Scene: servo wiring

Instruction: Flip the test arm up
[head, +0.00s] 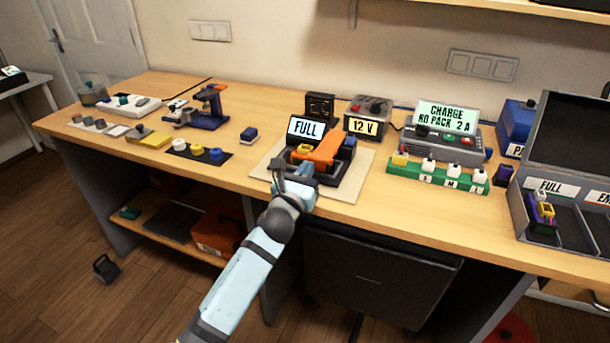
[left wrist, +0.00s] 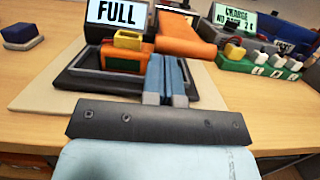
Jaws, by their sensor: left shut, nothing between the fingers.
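The orange test arm (head: 325,148) lies low and slanted across the black tester (head: 347,185), which sits on a cream board (head: 368,178). It also shows in the left wrist view (left wrist: 183,38), just beyond my fingertips. The tester's display (head: 307,128) reads FULL. A small block with a yellow top (left wrist: 128,40) sits in the tester, left of the arm. My left gripper (head: 300,170) is shut and empty at the tester's front, close to the arm's near end; whether they touch I cannot tell. My right gripper is out of view.
Behind the tester stand a black box (head: 320,107) and a 12 V unit (head: 368,118). To the right are a charger (head: 440,140), a green rack (head: 435,178) and a grey sorting bin (head: 541,238). A dark blue block (head: 249,135) lies left, with clear wood around it.

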